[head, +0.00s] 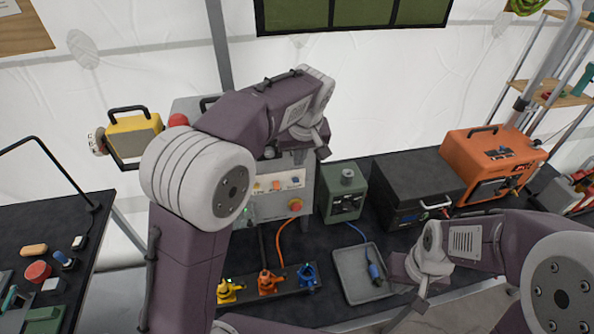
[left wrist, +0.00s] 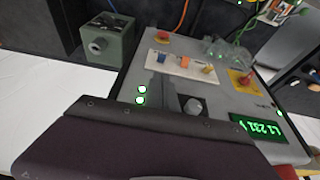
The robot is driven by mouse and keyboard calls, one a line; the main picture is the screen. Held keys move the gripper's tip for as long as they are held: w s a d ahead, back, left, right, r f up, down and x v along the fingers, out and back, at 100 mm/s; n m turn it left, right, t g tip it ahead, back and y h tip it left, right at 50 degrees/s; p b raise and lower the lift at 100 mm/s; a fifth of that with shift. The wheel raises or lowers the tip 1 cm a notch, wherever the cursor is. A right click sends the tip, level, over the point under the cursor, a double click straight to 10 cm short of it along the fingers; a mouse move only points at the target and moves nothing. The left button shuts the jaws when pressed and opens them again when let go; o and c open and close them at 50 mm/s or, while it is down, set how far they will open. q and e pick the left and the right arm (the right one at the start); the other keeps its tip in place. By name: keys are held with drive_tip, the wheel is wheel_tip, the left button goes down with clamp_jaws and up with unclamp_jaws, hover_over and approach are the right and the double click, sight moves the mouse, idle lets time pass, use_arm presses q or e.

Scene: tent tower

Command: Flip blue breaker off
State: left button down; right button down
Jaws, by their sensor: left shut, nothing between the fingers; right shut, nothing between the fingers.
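The blue breaker (head: 295,181) is at the right end of a pale strip on the front of a grey power box (head: 305,199). An orange breaker (head: 276,185) and a yellow breaker (head: 257,187) sit left of it. The left wrist view shows the blue breaker (left wrist: 163,37) standing on the strip; I cannot tell its on or off position. My left gripper (head: 321,150) is shut and empty, in front of and above the box's right side, apart from the blue breaker. My right gripper (head: 421,287) is shut and empty, low beside the grey tray.
Right of the box stand a green device (head: 343,202), a black case (head: 410,183) and an orange unit (head: 490,165). Yellow, orange and blue clamps (head: 268,281) stand in front. A grey tray (head: 350,283) holds a blue tool.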

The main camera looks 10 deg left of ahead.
sight(295, 179)
use_arm(q)
drive_tip(key=p+x, duration=0.1)
drive_tip(key=x, duration=0.7)
drive_tip(key=shift+a+f+p, duration=0.1)
drive_tip(key=shift+p, duration=0.25)
drive_tip(key=shift+f, duration=0.2)
